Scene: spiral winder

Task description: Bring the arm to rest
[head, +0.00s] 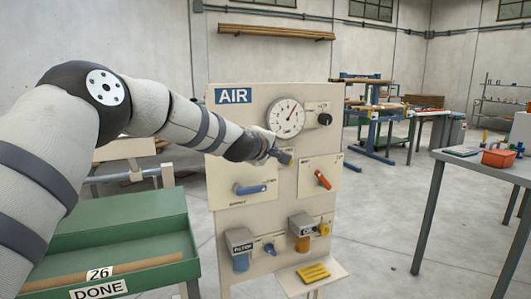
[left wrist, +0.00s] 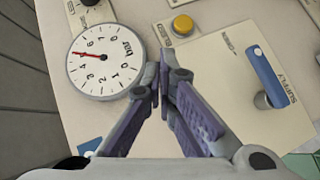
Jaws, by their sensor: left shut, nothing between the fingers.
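My left arm comes in from the left in the head view and reaches across to the AIR panel (head: 233,118). My left gripper (head: 285,157) is in front of the panel, just below the round gauge (head: 286,118). In the left wrist view the gripper (left wrist: 162,75) has its fingertips together with nothing between them. The gauge (left wrist: 105,62) is left of the fingertips there, and a yellow button (left wrist: 182,25) is above them. The blue supply handle (left wrist: 265,75) is to the right. Whether the fingertips touch the panel I cannot tell. My right gripper does not show.
A red handle (head: 323,180) is on the panel's right side, with filter units (head: 240,250) below. A green DONE tray (head: 160,278) holding a tube stands at left. A table (head: 475,166) with a red bin (head: 498,158) is at right. The floor between is clear.

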